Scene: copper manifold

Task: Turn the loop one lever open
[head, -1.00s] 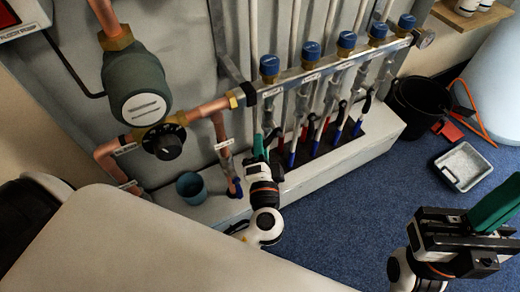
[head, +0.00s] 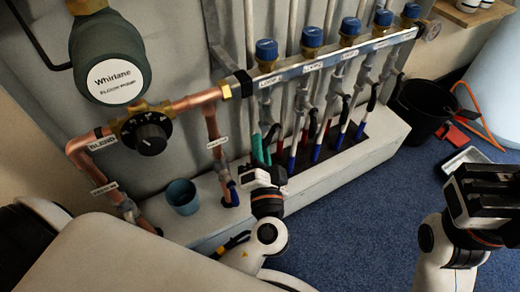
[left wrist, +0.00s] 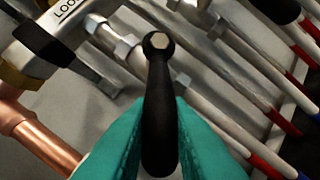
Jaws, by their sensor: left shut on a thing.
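The loop one lever, a black handle (left wrist: 159,100) with a bolt head at its far end, stands upright in the middle of the left wrist view. My left gripper (left wrist: 158,135) has its teal fingers shut on both sides of the handle's near part. Part of a label reading "LOO" (left wrist: 66,10) shows on the rail at upper left; the rest is cut off.
Other black levers and pipes (head: 345,115) stand close on the right. The blend valve's black knob (head: 150,135) and copper pipes are on the left. A teal cup (head: 181,195) stands on the ledge. A black bucket (head: 425,105) and grey tray (head: 465,160) are on the floor.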

